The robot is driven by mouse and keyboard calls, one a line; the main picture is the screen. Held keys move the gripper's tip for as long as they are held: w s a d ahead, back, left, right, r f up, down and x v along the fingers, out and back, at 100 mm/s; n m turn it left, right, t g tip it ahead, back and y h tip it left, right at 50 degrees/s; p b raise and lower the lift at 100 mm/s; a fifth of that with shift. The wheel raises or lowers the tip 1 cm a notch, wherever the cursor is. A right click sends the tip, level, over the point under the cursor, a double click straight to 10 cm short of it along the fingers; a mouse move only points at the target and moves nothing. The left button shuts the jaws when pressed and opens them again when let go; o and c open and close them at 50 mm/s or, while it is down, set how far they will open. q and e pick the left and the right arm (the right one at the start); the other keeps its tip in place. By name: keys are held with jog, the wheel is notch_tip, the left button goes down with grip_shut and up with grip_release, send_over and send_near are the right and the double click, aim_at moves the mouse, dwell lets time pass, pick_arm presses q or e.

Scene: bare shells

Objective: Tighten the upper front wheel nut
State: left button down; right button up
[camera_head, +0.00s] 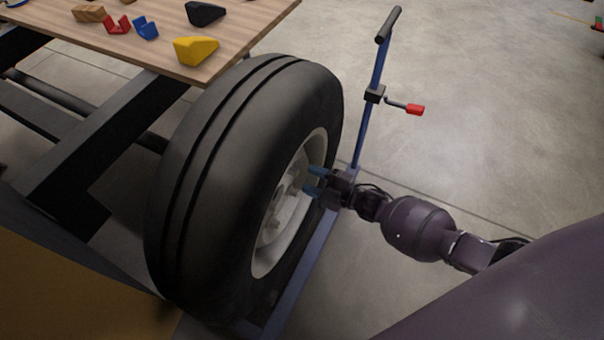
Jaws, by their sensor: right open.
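A large black wheel (215,170) with a pale rim (287,232) stands upright in the middle of the head view. My right gripper (312,180) is at the upper part of the rim, its two blue fingers apart and pointing left toward the hub. The fingers overlap the rim's face in the picture; I cannot tell whether they touch it. Some nuts or hub parts show faintly inside the rim, but they are small and dark. The upper front nut is not clearly visible and may be behind the fingers. My left gripper is not in view.
A blue stand (374,115) with a black grip and a red-tipped crank handle rises behind the gripper. A wooden tabletop (150,55) at upper left holds a yellow wedge (196,50), a black wedge (204,13) and small blocks. Open concrete floor (500,130) lies right.

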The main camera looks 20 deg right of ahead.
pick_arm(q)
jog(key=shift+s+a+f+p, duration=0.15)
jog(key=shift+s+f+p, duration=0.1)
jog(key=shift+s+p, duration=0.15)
pick_arm(e)
jog(key=v, duration=0.6)
jog(key=shift+s+d, duration=0.1)
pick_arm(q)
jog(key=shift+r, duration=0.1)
